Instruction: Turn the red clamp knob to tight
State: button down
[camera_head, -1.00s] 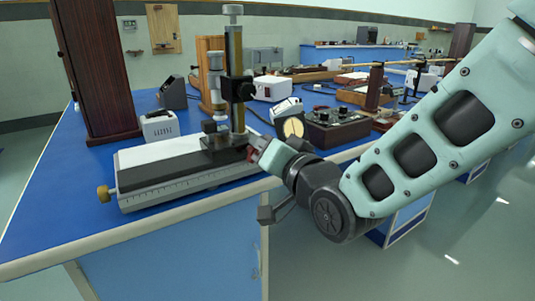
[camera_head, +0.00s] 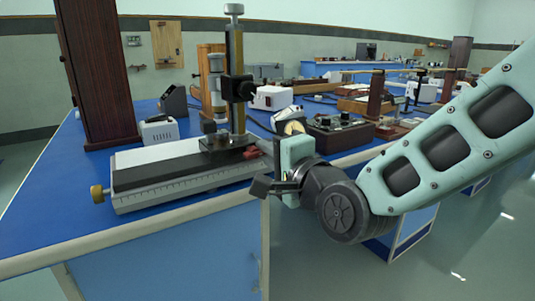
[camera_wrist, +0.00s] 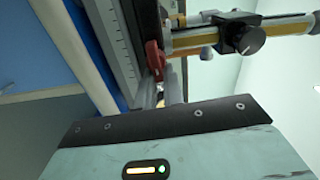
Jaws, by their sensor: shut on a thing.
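The red clamp knob (camera_head: 251,153) sits at the right end of the measuring stage (camera_head: 180,192), low beside the upright column. It also shows in the wrist view (camera_wrist: 155,58) as a red lever-like piece against the stage's side. My gripper (camera_wrist: 165,88) is shut on the red knob, its grey fingers reaching the knob's near end. In the head view my gripper (camera_head: 268,158) comes in from the right, and its body partly hides the fingers. No tight or loose marking on the knob is readable.
The microscope column (camera_head: 236,80) rises just behind the knob. A brass knob (camera_head: 97,194) is at the stage's left end. The blue bench's front strip is bare.

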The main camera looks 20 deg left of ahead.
jog(key=shift+s+f+m, duration=0.15)
jog(key=shift+f+m, duration=0.15)
jog(key=shift+m, duration=0.2)
jog(key=c, duration=1.5)
grip_release()
jog(key=shift+r, duration=0.15)
jog(key=shift+d, duration=0.1)
jog(key=b+v, duration=0.8)
jog(key=v, duration=0.9)
jog(key=shift+s, duration=0.1)
